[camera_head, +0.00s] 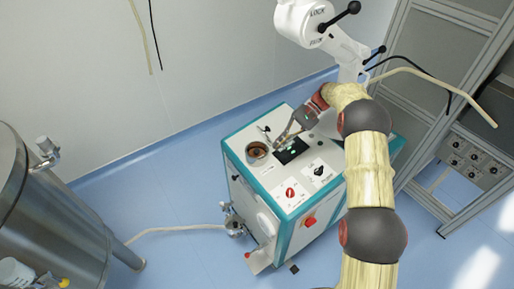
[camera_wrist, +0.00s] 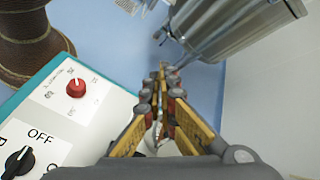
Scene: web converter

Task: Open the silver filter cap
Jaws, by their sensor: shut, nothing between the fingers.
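My gripper (camera_head: 279,143) is above the white top of the teal-trimmed machine, just right of a round, pale-rimmed opening (camera_head: 248,155) with a brown inside. In the wrist view my gripper (camera_wrist: 164,72) has its fingers together with nothing between them. Beyond the fingertips, at the upper right, is a shiny silver cylinder (camera_wrist: 230,30) with small fittings at its lower left end. No part is clearly marked as the silver filter cap, and I cannot tell which piece it is. I cannot tell whether the fingertips touch anything.
The machine top carries a dark panel with green lights (camera_head: 291,150), a red knob (camera_head: 290,192) and a black knob (camera_head: 318,171). A large steel tank (camera_head: 50,235) stands left, joined to a pale hose. A grey frame (camera_head: 425,110) stands right. Blue floor lies between machine and tank.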

